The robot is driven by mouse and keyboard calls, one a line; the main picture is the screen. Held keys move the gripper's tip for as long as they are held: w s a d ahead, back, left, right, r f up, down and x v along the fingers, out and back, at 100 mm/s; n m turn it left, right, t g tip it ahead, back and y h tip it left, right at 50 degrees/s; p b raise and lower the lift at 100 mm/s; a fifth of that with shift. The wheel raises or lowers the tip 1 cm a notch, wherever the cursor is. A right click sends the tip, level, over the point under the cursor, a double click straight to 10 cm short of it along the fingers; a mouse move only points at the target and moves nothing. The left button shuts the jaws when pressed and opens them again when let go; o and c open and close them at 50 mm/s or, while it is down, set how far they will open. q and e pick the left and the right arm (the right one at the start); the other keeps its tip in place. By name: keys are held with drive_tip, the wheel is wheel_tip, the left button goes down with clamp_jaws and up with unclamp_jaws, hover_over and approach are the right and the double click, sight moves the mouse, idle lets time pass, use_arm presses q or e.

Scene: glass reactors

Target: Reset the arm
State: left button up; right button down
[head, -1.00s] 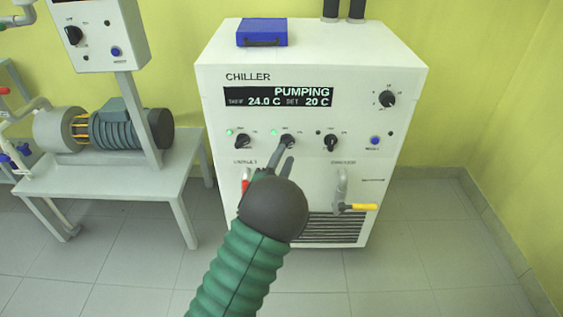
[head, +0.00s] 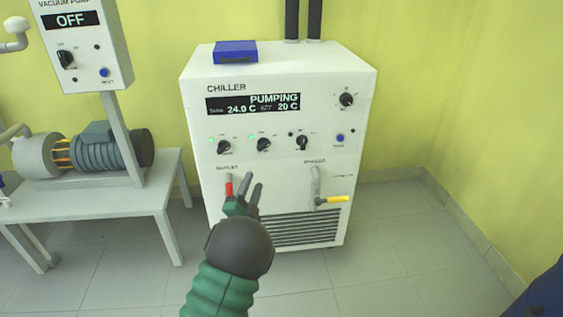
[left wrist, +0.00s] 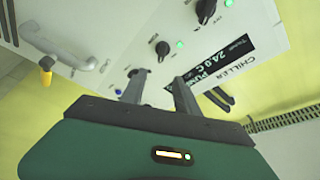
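My left gripper (head: 248,188) is in front of the chiller's lower front, below the row of knobs and close to the red-handled valve (head: 229,186) in the picture. Its two fingers stand apart with nothing between them, as the left wrist view (left wrist: 160,85) also shows. The white chiller (head: 200,180) has a display (head: 252,104) that reads PUMPING, 24.0 C and 20 C. Below it are the left knob (head: 223,148), the middle knob (head: 264,145) and the right knob (head: 302,143). Green lights show by the left and middle knobs. My right gripper is not in view.
A yellow-handled valve (head: 332,199) is at the chiller's lower right. A blue box (head: 235,52) lies on top. At left, a vacuum pump (head: 100,150) stands on a white bench (head: 110,200), under a control box (head: 85,45) reading OFF. Floor (head: 395,245) at right is clear.

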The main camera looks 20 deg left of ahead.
use_arm(q)
drive_tip(key=s+d+f+n+g+h+p, duration=0.1)
drive_tip(key=s+d+f+n+g, duration=0.35)
drive_tip(key=s+g, duration=0.2)
drive_tip(key=s+d+f+n+g+h+p, duration=0.1)
drive_tip(key=s+d+f+n+g+p, duration=0.1)
drive_tip(key=s+d+f+n+g, duration=0.4)
drive_tip(key=s+d+r+g+h+p, duration=0.1)
drive_tip(key=s+d+g, duration=0.15)
drive_tip(key=s, duration=0.65)
drive_tip(key=s+d+r+g+h+p, duration=0.15)
drive_tip(key=s+d, duration=0.25)
drive_tip(key=s, duration=0.6)
wheel_tip(320, 180, up, 36)
drive_tip(key=w+p, duration=0.1)
drive_tip(key=p, duration=3.5)
drive_tip(key=shift+a+y, duration=0.25)
drive_tip(key=shift+y, duration=0.1)
drive_tip(key=shift+o, duration=0.3)
drive_tip(key=shift+g, duration=0.25)
